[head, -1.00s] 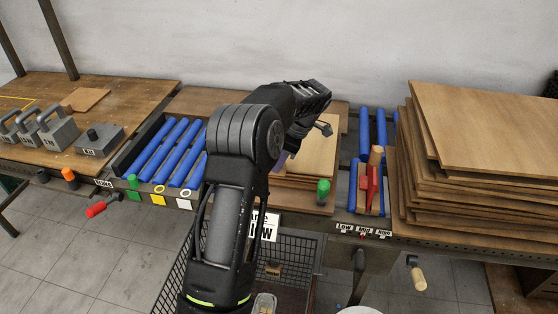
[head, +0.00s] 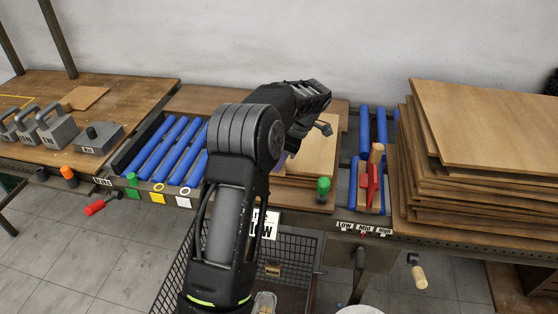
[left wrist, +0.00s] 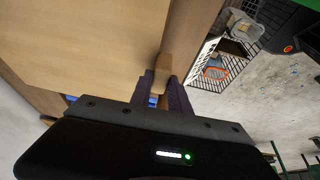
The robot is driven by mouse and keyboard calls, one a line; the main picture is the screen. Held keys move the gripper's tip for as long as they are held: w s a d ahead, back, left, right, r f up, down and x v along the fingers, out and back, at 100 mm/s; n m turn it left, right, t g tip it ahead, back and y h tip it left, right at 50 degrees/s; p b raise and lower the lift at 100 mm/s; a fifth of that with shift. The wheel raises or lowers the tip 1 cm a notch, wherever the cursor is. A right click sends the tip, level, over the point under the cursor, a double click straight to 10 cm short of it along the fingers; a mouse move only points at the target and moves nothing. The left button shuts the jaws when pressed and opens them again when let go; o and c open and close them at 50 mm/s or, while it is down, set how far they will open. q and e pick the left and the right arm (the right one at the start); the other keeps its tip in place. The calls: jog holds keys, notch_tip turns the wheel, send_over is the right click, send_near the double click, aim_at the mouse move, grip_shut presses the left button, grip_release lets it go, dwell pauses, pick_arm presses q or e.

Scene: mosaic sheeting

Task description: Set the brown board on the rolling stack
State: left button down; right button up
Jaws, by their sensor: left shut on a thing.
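A low stack of light-brown boards (head: 315,150) lies between the blue rollers in the head view, with a browner board edge (head: 308,206) under it. My left gripper (head: 284,160) is over this stack, mostly hidden by my own arm. In the left wrist view, its dark fingers (left wrist: 164,92) are shut on a tan wooden piece (left wrist: 165,68). That piece is at the edge of a broad tan board (left wrist: 80,45); I cannot tell whether they are joined. My right gripper is not in view.
Blue rollers (head: 170,150) lie left of the stack, and more rollers (head: 364,135) with a red-and-wood lever (head: 371,185) lie right. A tall board pile (head: 480,125) fills the right side. A green knob (head: 323,184) stands at the front; a wire basket (head: 293,258) is below.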

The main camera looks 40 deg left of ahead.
pick_arm(q)
jog(key=c, duration=1.4)
grip_release()
jog(key=shift+c, duration=0.2)
jog(key=shift+o, duration=1.4)
jog(key=v, duration=0.8)
jog(key=shift+f, duration=0.15)
